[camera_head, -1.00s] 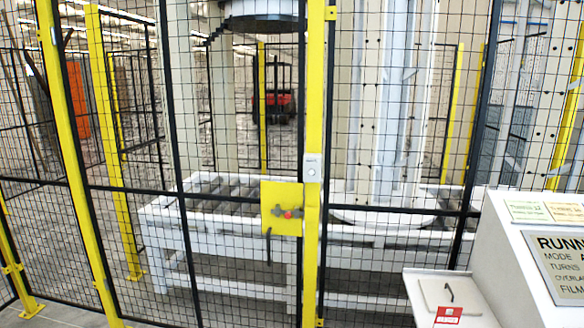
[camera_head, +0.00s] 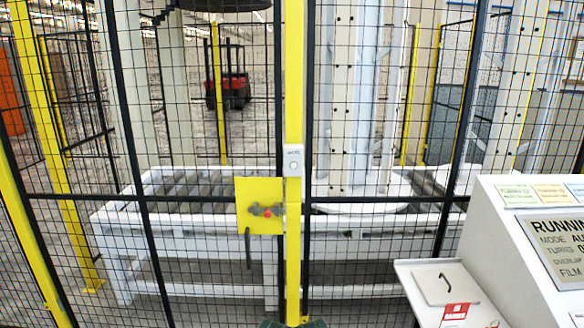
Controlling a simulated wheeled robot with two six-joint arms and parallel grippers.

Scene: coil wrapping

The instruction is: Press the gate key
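The gate key appears to be the round button on a small grey box (camera_head: 293,164) on the yellow gate post (camera_head: 294,90), near the middle of the head view. Just below it is a yellow latch plate (camera_head: 259,205) with a red knob and a dark handle hanging beneath. Nothing touches the button or the latch. A dark shape (camera_head: 292,323) just shows at the bottom edge, in front of the post; I cannot tell what it is. Neither of my grippers can be made out.
Black mesh fence with yellow posts spans the view. Behind it are a white roller conveyor (camera_head: 180,212), a round turntable (camera_head: 355,205) and a red forklift (camera_head: 229,90). A white control console (camera_head: 490,225) with a clipboard tray (camera_head: 437,284) stands at the front right.

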